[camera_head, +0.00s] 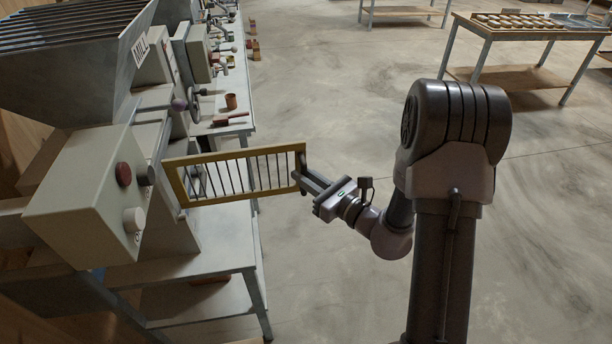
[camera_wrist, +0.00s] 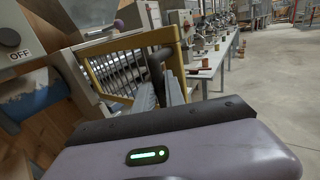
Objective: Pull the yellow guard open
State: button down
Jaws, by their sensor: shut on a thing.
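The yellow guard (camera_head: 236,172) is a rectangular yellow frame with dark vertical bars. In the head view it stands out from the mill's front toward the right, swung away from the machine. My gripper (camera_head: 302,180) is shut on the guard's free right end. In the wrist view the guard (camera_wrist: 133,41) shows beyond my gripper (camera_wrist: 160,75), with rollers visible behind its bars. The exact spot where the fingers hold the guard is partly hidden by the fingers.
The mill's control box (camera_head: 85,185) with knobs is left of the guard, below a grey hopper (camera_head: 70,60). A workbench (camera_head: 234,128) with a cup (camera_head: 231,101) and a red-handled tool runs behind. A table (camera_head: 530,32) stands back right. The floor (camera_head: 330,110) around my arm is clear.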

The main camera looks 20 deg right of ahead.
jog(key=shift+a, duration=0.1)
jog(key=c, duration=1.4)
grip_release()
jog(key=shift+a, duration=0.1)
jog(key=p+v, duration=0.1)
jog(key=v, duration=1.6)
jog(key=shift+s, duration=0.25)
